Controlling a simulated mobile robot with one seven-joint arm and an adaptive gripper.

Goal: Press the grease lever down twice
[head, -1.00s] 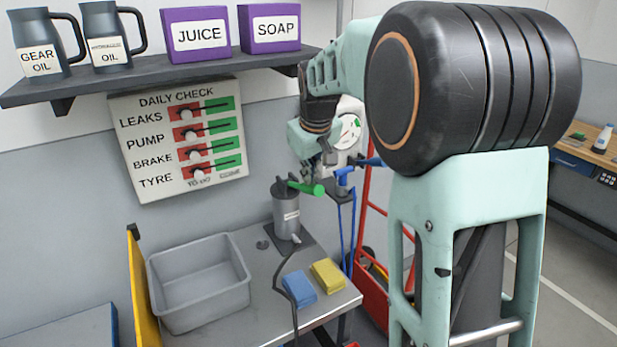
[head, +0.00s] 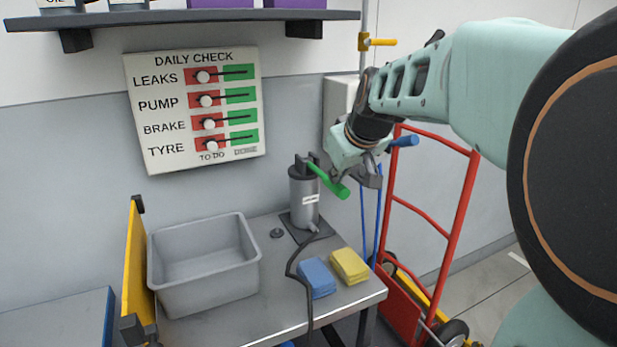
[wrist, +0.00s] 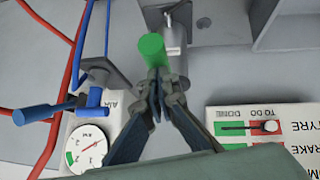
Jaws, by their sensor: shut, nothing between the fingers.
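The grease pump (head: 304,205) is a grey cylinder on the bench. Its green grease lever (head: 331,182) slopes down to the right from the pump's top. My gripper (head: 368,178) is shut and empty, just right of the lever's outer end. In the wrist view the shut fingertips (wrist: 158,80) overlap the near end of the green lever (wrist: 152,46). I cannot tell whether they touch it. Part of the pump (wrist: 175,30) shows beyond the lever.
A blue valve handle (head: 404,141) is just right of my gripper; a gauge (wrist: 88,146) shows in the wrist view. A grey bin (head: 205,280), blue sponge (head: 316,279) and yellow sponge (head: 349,266) are on the bench. The daily check board (head: 195,110) has its knobs on red. A red hand truck (head: 432,220) stands right.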

